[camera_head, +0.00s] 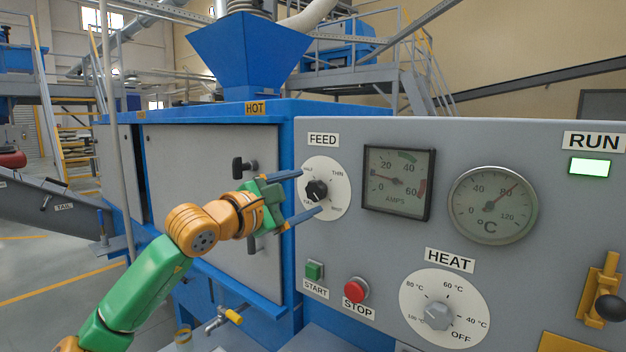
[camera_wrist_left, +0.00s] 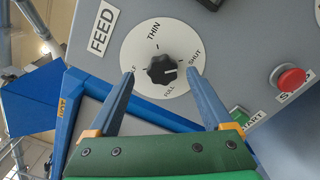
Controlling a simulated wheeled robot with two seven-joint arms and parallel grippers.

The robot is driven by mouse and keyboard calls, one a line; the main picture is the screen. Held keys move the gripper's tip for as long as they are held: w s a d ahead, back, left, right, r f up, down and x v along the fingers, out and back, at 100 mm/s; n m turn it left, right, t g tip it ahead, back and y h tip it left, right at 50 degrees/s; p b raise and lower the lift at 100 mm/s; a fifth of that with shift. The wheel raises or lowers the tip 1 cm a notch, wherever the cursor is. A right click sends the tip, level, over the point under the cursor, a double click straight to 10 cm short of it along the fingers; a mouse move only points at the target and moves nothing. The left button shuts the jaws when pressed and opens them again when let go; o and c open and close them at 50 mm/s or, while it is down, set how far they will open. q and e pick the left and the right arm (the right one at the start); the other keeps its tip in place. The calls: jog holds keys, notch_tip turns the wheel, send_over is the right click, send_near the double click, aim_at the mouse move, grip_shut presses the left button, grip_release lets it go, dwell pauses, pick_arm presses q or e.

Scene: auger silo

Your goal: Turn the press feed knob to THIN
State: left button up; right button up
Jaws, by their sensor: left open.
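The feed knob (camera_head: 316,190) is black, on a round white dial (camera_head: 337,185) under the FEED label (camera_head: 323,139). The dial reads HALF upper left, THIN upper right, SHUT lower right and FULL lower left. The knob's white mark points down, between FULL and SHUT. My left gripper (camera_head: 310,192) is open in front of the dial, its blue fingers above and below the knob. In the left wrist view the knob (camera_wrist_left: 161,70) lies between the fingertips of the gripper (camera_wrist_left: 160,72), with a gap on each side. My right gripper is not in view.
Below the dial are a green START button (camera_head: 314,271) and a red STOP button (camera_head: 356,290). An amps meter (camera_head: 398,183) and a temperature gauge (camera_head: 493,205) are to the right, with the HEAT knob (camera_head: 438,315) beneath. A door handle (camera_head: 240,165) sticks out left of the panel.

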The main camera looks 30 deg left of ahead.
aim_at(313, 193)
pick_arm(q)
jog(key=w, duration=0.3)
jog(key=shift+w+d+f, duration=0.1)
jog(key=shift+f, duration=0.15)
jog(key=shift+w+f, duration=0.1)
jog(key=shift+s, duration=0.25)
jog(key=c, duration=0.5)
grip_shut()
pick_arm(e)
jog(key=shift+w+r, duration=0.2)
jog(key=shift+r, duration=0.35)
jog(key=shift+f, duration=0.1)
